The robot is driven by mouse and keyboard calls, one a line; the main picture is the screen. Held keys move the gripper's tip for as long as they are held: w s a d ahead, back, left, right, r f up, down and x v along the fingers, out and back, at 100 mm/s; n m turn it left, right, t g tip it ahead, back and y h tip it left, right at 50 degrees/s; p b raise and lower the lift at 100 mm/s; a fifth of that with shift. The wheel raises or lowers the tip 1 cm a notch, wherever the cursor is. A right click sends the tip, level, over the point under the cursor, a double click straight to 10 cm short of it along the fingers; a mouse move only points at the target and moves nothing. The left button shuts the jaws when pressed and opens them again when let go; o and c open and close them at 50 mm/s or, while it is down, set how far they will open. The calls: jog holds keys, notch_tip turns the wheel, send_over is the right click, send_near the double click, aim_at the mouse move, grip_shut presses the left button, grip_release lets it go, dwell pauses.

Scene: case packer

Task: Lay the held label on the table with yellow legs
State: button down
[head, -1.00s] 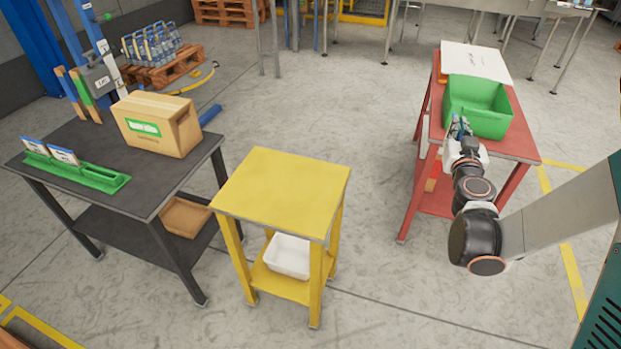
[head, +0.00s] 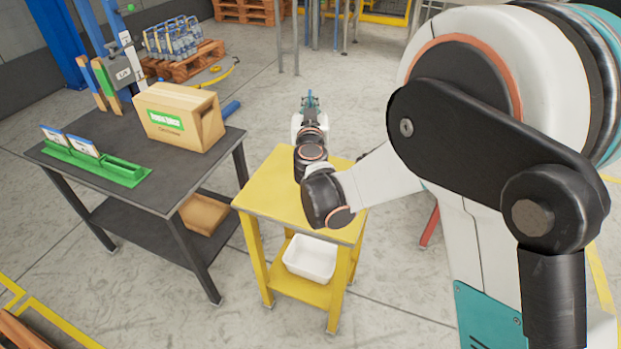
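The table with yellow legs (head: 262,205) has a bare yellow top where it shows, partly hidden behind my arm. My gripper (head: 311,100) is small and far off, at the end of my arm, and appears over or just beyond the far edge of the yellow table. I cannot tell its height above the top. Its fingers are too small to tell whether they are open or shut. No label can be made out at the gripper.
A dark table (head: 165,188) on the left holds a cardboard box (head: 180,117) and a green holder (head: 95,165) with cards. A white bin (head: 310,258) sits on the yellow table's lower shelf. My arm hides much of the right side.

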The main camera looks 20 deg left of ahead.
notch_tip(320, 180, down, 19)
jog(key=b, duration=0.6)
jog(key=shift+b, duration=0.35)
jog(key=shift+f, duration=0.25)
jog(key=c, duration=1.8)
grip_release()
jog(key=shift+r, duration=0.1)
jog(key=v, duration=0.7)
jog(key=shift+s, duration=0.2)
jog(key=shift+d+r, duration=0.1)
